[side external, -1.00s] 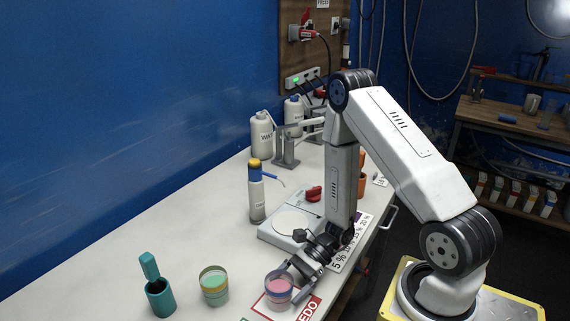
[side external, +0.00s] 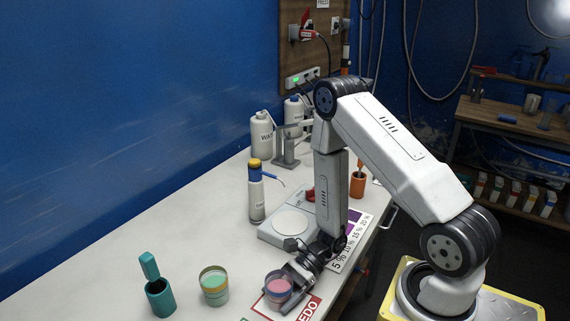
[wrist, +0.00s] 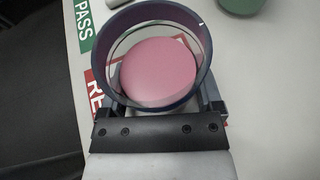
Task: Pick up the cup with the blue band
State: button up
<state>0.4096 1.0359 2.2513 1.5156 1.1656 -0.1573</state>
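The cup with the blue band (side external: 278,290) stands upright at the near edge of the bench, with pink contents. In the wrist view its dark blue rim (wrist: 92,58) fills the upper middle, around the pink surface. My gripper (side external: 284,286) is low at the cup, with one finger on its near side and the other towards its far side. In the wrist view my gripper (wrist: 160,100) has its fingers spread on either side of the cup, which sits slightly left of centre. The fingertips are largely hidden under the rim, and I see no clear grip.
A scale (side external: 288,226), a wash bottle (side external: 256,195) and a percentage card (side external: 349,244) are behind. A red-bordered label (side external: 308,309) lies under the cup.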

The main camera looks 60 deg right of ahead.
jog(key=c, duration=0.7)
jog(key=shift+r, duration=0.2)
jog(key=shift+r, duration=4.85)
